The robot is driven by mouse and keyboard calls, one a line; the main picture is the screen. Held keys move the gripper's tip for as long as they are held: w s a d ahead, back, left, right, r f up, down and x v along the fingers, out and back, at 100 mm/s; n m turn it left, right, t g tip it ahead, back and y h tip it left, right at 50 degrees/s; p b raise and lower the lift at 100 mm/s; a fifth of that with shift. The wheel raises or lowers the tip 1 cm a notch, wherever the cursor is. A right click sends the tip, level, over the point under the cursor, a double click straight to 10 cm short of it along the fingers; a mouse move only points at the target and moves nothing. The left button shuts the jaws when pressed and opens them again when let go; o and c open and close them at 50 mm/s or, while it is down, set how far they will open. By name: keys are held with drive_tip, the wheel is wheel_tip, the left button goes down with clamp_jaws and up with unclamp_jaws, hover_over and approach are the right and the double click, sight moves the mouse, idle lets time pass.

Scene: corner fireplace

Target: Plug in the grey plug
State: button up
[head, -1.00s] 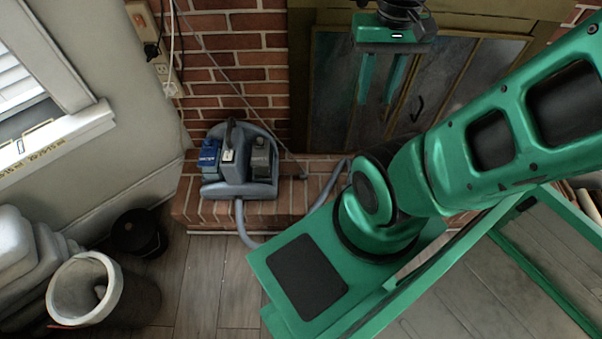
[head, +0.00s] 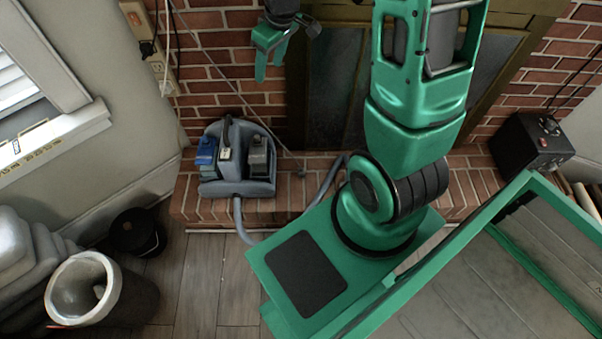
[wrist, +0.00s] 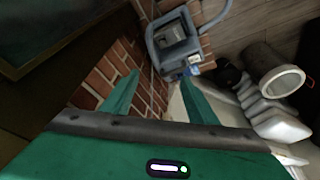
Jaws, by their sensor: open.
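My gripper (head: 269,71) is open and empty, high in front of the brick wall, right of the outlets. Its two green fingers show apart in the wrist view (wrist: 160,78). A beige wall outlet (head: 134,16) at the top left has a black plug (head: 148,49) at it. A second outlet (head: 166,88) is lower, beside the brick corner. A thin grey cord (head: 228,82) runs down across the bricks to a small grey end (head: 302,174) on the hearth. I cannot tell for sure whether this end is the grey plug.
A grey-blue cleaning machine (head: 262,188) with a hose stands on the brick hearth (head: 205,210). A black box (head: 532,143) is at the right. A bucket (head: 80,290) and a black pot (head: 137,233) stand at lower left. A window sill (head: 60,140) juts out at left.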

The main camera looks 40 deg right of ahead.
drive_tip(key=w+d+f+n, duration=0.1)
drive_tip(key=w+d+f, duration=0.1)
drive_tip(key=f, duration=0.4)
drive_tip(key=w+d+f+n, duration=0.1)
drive_tip(key=w+d+f, duration=0.15)
drive_tip(key=f, duration=0.35)
drive_tip(key=n+g+y, duration=0.2)
drive_tip(key=n, duration=0.3)
approach(301, 172)
drive_tip(key=shift+w+d+r, duration=0.15)
drive_tip(key=shift+d+r, duration=0.45)
drive_tip(key=shift+r, duration=0.35)
drive_tip(key=shift+f, duration=0.1)
drive_tip(key=shift+x, duration=2.7)
drive_tip(key=shift+w, duration=0.15)
